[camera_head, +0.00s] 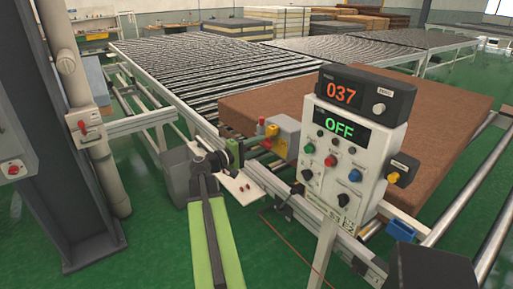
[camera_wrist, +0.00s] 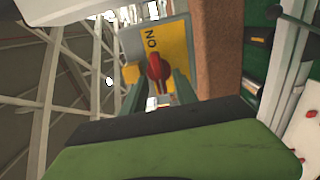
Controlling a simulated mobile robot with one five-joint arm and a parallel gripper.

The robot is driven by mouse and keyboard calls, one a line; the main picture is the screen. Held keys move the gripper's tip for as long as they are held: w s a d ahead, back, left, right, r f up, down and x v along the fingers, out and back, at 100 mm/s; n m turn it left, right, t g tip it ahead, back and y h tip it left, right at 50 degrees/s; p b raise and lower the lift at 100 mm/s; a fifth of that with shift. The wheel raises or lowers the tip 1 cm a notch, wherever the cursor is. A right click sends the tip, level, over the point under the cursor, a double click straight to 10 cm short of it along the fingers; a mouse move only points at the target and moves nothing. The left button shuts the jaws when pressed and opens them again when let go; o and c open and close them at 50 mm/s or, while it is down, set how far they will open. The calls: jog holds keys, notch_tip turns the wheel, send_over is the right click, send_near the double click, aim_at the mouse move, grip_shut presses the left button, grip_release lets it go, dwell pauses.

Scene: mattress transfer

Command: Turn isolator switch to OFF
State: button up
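The isolator switch is a grey box with a yellow face (camera_head: 285,135) on the conveyor's near side, left of the control panel. In the wrist view its red handle (camera_wrist: 156,68) sits on the yellow plate (camera_wrist: 178,42), beside the word ON. My gripper (camera_wrist: 156,88) faces the switch with its two fingers apart, one on each side of the handle's lower end. I cannot tell whether they touch it. In the head view my gripper (camera_head: 245,150) is just left of the switch, its tips small and partly hidden.
A control panel (camera_head: 345,160) reads 037 and OFF and stands close on the right. A brown mattress (camera_head: 440,105) lies on the rollers behind it. A grey pillar (camera_head: 65,200) with a red-handled box (camera_head: 82,127) stands at left. Green floor is open at lower left.

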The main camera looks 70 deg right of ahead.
jog(key=v, duration=1.7)
jog(key=shift+a, duration=0.2)
